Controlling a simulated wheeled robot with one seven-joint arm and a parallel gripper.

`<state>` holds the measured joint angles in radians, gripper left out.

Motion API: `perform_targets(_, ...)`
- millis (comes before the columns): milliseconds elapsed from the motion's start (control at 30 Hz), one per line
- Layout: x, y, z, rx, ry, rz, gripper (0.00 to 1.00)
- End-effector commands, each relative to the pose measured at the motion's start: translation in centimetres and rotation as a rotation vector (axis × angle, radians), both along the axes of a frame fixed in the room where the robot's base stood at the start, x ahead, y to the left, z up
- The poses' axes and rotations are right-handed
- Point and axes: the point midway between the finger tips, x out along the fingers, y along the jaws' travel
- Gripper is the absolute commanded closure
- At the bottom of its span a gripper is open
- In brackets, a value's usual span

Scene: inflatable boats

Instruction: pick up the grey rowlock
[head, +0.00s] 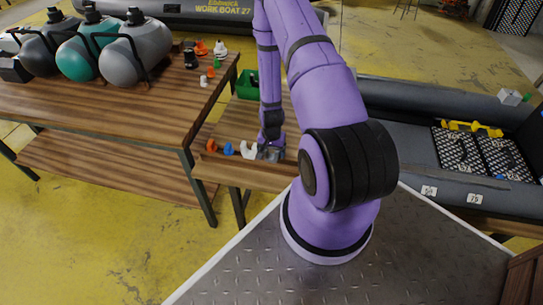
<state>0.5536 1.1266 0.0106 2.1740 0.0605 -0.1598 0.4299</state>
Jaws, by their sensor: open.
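My gripper (270,148) is at the end of my purple arm, pointing down over the low wooden bench. Its jaws are open, and small in this view. A small grey piece (273,155), which looks like the grey rowlock, shows right at the fingertips. Its outline merges with the fingers, so I cannot tell whether they touch or straddle it. To its left in a row are a white piece (248,150), a blue piece (228,149) and an orange piece (211,145).
A taller wooden table (120,108) at left bears grey and teal tanks and several small fittings. A green bin (247,84) stands behind my gripper on the bench. A grey inflatable boat (400,105) lies at right. Yellow floor is open at lower left.

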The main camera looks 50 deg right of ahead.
Motion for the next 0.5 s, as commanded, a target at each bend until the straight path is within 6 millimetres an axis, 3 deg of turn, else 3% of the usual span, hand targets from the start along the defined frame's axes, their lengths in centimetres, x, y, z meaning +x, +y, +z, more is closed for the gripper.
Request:
perform_targets(67,-0.01,0.01,0.02,0.000,0.000,0.000,0.22)
perform_targets(200,-0.01,0.01,0.03,0.000,0.000,0.000,0.54)
perform_targets(500,0.00,0.00,0.11,0.000,0.000,0.000,0.56)
